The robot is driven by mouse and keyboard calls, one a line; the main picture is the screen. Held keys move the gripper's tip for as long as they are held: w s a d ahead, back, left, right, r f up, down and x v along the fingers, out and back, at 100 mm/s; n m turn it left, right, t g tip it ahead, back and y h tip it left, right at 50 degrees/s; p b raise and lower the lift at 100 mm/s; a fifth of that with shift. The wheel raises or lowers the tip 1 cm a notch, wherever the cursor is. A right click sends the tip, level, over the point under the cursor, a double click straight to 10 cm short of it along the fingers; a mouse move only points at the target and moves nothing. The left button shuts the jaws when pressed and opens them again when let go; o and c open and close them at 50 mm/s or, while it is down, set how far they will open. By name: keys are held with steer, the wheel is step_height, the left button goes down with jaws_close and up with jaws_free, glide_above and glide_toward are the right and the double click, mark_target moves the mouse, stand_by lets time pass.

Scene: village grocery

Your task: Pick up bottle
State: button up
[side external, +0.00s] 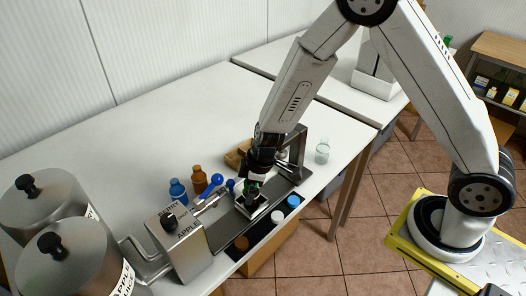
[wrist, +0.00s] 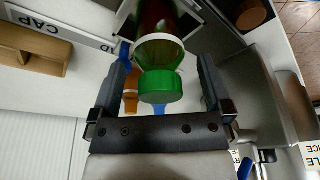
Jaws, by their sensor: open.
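My gripper (side external: 254,182) points down over the metal conveyor-like rail in the side view. In the wrist view, my gripper (wrist: 163,62) is open, with one finger on each side of a green cap (wrist: 160,88). Behind the cap is a dark bottle-like body (wrist: 155,18) with a pale rim, partly out of frame; whether the two are joined is unclear. In the side view, gripper and arm mostly hide this spot.
The metal filling machine (side external: 180,245) and two steel tanks (side external: 70,262) stand at the left. The metal rail (side external: 222,232) runs beneath my gripper. White, blue and brown caps lie along the front strip. A wooden holder (side external: 236,157) is behind. The table's back left (side external: 120,145) is clear.

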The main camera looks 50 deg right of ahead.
steer(key=shift+w+a+f, duration=0.1)
steer(key=shift+a+f, duration=0.05)
steer(key=shift+f, duration=0.5)
steer(key=shift+c, duration=0.2)
jaws_close()
steer(key=shift+r, duration=0.2)
steer(key=shift+r, duration=1.05)
steer(key=s+d+r, duration=0.2)
steer(key=s+r, duration=0.8)
steer(key=s, duration=0.3)
steer(key=shift+s+d+r, duration=0.3)
steer(key=shift+d, duration=0.05)
